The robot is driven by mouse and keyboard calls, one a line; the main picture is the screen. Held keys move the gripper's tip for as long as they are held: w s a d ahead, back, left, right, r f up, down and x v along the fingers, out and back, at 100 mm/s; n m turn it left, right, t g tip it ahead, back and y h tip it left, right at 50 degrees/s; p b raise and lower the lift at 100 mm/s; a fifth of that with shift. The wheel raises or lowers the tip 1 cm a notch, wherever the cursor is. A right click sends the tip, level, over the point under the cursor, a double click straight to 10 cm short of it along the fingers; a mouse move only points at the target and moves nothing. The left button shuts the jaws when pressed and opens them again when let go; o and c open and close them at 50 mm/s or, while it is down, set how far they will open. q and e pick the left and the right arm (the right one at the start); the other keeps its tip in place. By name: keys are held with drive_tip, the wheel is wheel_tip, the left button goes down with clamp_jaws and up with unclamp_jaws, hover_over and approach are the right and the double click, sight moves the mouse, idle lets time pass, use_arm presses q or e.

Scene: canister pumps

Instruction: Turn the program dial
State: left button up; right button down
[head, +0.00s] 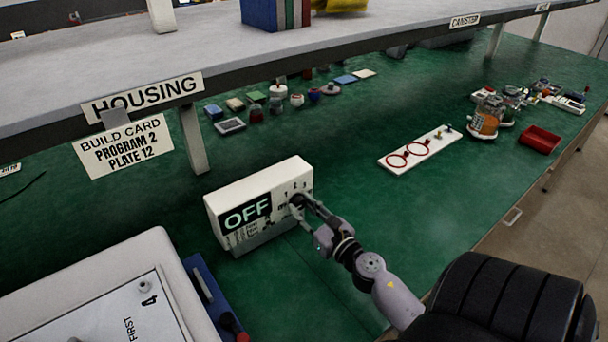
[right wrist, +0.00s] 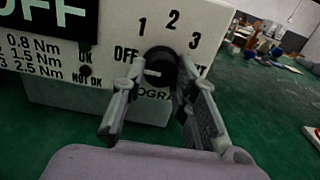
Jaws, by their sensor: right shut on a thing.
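The program dial (right wrist: 160,68) is a round black knob with a white pointer mark, on the front of a white control box (head: 222,203). Labels OFF, 1, 2 and 3 run around it, and the pointer is toward OFF. The box's screen (head: 248,213) reads OFF. My right gripper (head: 298,203) is at the box's front, and in the right wrist view its fingers (right wrist: 155,88) stand on either side of the dial, shut on it. In the head view the gripper hides most of the dial. My left gripper is not in view.
A build card (head: 124,148) under the shelf reads PROGRAM 2, PLATE 12. A white machine (head: 105,285) stands at the lower left. A white plate with red rings (head: 420,148) and a red tray (head: 540,139) lie to the right.

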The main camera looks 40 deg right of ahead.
drive_tip(key=shift+f, duration=0.25)
drive_tip(key=c, duration=1.7)
unclamp_jaws()
drive_tip(key=o, duration=0.4)
drive_tip(key=shift+r, duration=0.15)
drive_tip(key=s, duration=0.4)
drive_tip(key=s+a, duration=0.1)
drive_tip(key=s, duration=0.7)
drive_tip(key=shift+a, duration=0.2)
drive_tip(key=shift+r, duration=0.1)
